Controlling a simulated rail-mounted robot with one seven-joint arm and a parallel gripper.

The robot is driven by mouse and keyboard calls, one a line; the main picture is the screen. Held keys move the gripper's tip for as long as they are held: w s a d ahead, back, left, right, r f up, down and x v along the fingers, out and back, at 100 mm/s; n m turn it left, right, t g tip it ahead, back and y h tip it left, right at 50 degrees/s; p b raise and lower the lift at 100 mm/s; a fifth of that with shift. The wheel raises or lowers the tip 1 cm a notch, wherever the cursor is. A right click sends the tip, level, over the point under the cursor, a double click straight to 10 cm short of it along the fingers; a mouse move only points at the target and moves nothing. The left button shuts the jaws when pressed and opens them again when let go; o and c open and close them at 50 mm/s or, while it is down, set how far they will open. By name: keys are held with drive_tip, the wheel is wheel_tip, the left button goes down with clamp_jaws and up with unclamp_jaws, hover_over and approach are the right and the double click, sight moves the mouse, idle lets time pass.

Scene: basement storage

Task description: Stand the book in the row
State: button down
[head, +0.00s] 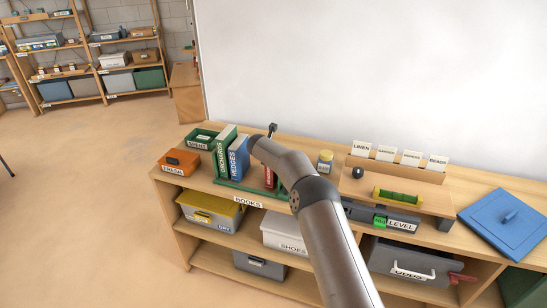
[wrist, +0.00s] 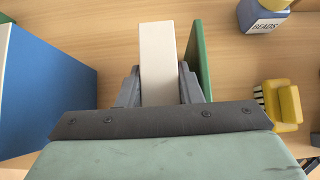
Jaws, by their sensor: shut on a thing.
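The book in my gripper (wrist: 158,95) shows in the wrist view as a pale block (wrist: 158,50) between the two dark fingers. In the head view a narrow red book spine (head: 269,178) shows beside my arm, apparently the same book, upright; its lower end is partly hidden. The green book rack (head: 233,187) holds a green book (head: 222,152) and a blue book (head: 238,158), both upright at its left. In the wrist view the blue book (wrist: 45,90) is left of the held book, with a gap between. A green end panel (wrist: 200,60) stands close on the right.
A jar (head: 325,162) stands right of the rack. An orange box (head: 178,163) and a green tray (head: 201,139) lie left. A card box (head: 397,168), a yellow-green level (head: 398,197) and a blue lid (head: 505,215) lie further right. My arm hides part of the shelf top.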

drive_tip(key=shift+f, duration=0.1)
drive_tip(key=c, duration=1.3)
unclamp_jaws()
drive_tip(key=shift+f, duration=0.1)
drive_tip(key=shift+r, duration=0.2)
drive_tip(key=b+v, duration=0.3)
drive_tip(key=v, duration=0.9)
drive_tip(key=shift+s+d, duration=0.1)
